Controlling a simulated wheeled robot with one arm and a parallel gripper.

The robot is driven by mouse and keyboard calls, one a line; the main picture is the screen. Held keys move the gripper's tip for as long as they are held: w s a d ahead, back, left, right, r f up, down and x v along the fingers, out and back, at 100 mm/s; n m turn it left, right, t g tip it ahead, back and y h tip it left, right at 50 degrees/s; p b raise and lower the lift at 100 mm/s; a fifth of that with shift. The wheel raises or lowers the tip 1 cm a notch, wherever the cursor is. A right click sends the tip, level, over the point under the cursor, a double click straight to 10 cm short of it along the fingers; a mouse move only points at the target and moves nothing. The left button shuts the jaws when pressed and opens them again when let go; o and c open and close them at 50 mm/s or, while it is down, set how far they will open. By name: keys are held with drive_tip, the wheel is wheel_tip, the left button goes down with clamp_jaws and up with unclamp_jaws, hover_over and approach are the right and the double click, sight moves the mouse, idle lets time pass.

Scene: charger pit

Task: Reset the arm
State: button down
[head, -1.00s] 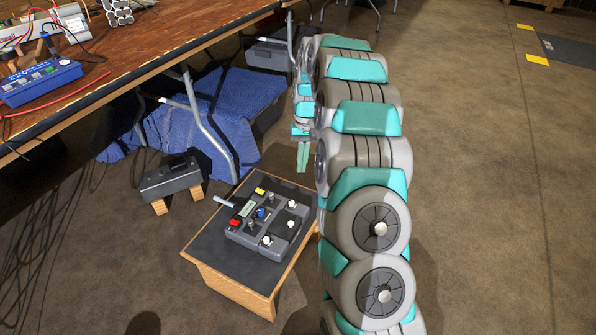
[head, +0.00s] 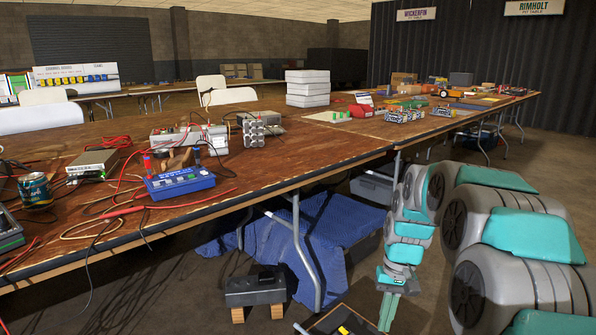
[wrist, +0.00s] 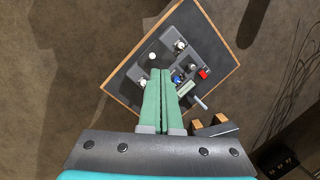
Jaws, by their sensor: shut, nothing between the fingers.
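My gripper (head: 388,311) hangs at the end of my grey and teal arm in the head view, fingers pointing down. It is beside the work table, near the low stand at the bottom edge. In the wrist view my gripper (wrist: 160,72) shows two green fingers pressed together with nothing between them. They reach over the dark, wood-edged stand (wrist: 133,75), where a control box (wrist: 170,62) with knobs and a red button sits. The fingers hide part of the box. I cannot tell whether the fingertips touch it.
The long wooden table (head: 310,150) has a blue button box (head: 180,183), a can (head: 36,191) and red cables. A blue cloth (head: 335,228) hangs below. A dark box on wooden feet (head: 255,288) stands on the floor. A second laden table (head: 420,122) is further back.

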drive_tip(key=s+a+r, duration=0.2)
drive_tip(key=s, duration=1.3)
drive_tip(key=s+a+r+n+h+p, duration=0.1)
drive_tip(key=s+a+r, duration=0.1)
drive_tip(key=s, duration=1.4)
drive_tip(key=shift+s+a+r+h, duration=0.15)
drive_tip(key=shift+a+r+h, duration=0.15)
drive_tip(key=shift+r, duration=0.15)
